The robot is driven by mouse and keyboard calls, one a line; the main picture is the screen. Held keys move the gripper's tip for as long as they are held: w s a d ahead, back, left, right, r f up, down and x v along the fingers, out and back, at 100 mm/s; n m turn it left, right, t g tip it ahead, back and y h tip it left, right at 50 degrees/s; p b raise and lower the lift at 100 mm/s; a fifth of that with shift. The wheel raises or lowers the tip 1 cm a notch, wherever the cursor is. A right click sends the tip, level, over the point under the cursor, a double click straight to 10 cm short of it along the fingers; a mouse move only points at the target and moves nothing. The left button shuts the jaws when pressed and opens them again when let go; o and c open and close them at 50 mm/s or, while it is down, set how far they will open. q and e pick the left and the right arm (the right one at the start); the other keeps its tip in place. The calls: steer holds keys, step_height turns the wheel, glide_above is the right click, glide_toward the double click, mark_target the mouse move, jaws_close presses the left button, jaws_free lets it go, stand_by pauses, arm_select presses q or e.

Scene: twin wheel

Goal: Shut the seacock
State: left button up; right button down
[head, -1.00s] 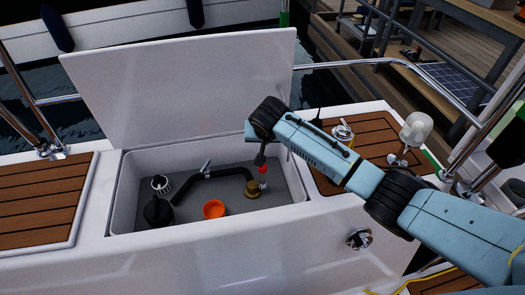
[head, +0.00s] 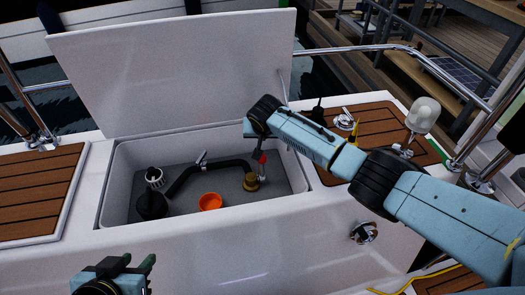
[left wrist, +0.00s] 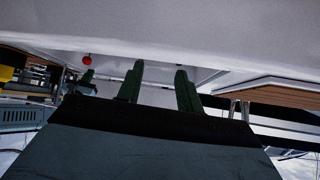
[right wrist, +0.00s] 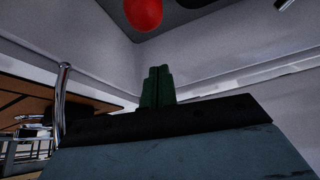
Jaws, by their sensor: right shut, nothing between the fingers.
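The seacock (head: 251,183) is a brass fitting on the floor of the open locker, joined to a black hose. Its lever stands up beside it with a red knob (head: 262,158) on top, partly hidden by my right gripper. The red knob also shows in the right wrist view (right wrist: 143,12) and small in the left wrist view (left wrist: 87,60). My right gripper (right wrist: 157,88) is shut and empty, close to the knob; I cannot tell whether it touches it. My left gripper (head: 130,264) is open and empty in front of the locker; its fingers show in the left wrist view (left wrist: 159,88).
The locker (head: 104,205) has a white raised lid (head: 180,70) behind it. Inside are an orange cup (head: 210,202), a black strainer-like part (head: 152,205) and the hose (head: 205,168). Teak panels (head: 35,200) flank it. A chrome rail (head: 370,48) runs behind.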

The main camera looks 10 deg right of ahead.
mark_target(262, 169)
arm_select(q)
steer(key=shift+w+d+r+t+h+b, duration=0.15)
steer(key=shift+w+d+r+t, duration=0.15)
steer(key=shift+w+r+t, duration=0.3)
steer(key=shift+w+d+r+t+h+b, duration=0.2)
steer(key=shift+w+d+r+t, duration=0.2)
steer(key=shift+w+r, duration=0.2)
steer(key=shift+w+d+r+t+h+b, duration=0.15)
steer(key=shift+w+d+r+t, duration=0.1)
steer(key=shift+w+r+t, duration=0.35)
arm_select(e)
steer(key=shift+s+a+f, duration=0.15)
steer(key=shift+s+f, duration=0.35)
steer(key=shift+s, duration=0.3)
steer(key=shift+s+a+f, duration=0.15)
steer(key=shift+s+f, duration=0.3)
steer(key=shift+s, duration=0.35)
arm_select(q)
steer(key=shift+r, duration=0.1)
steer(key=shift+s, duration=0.1)
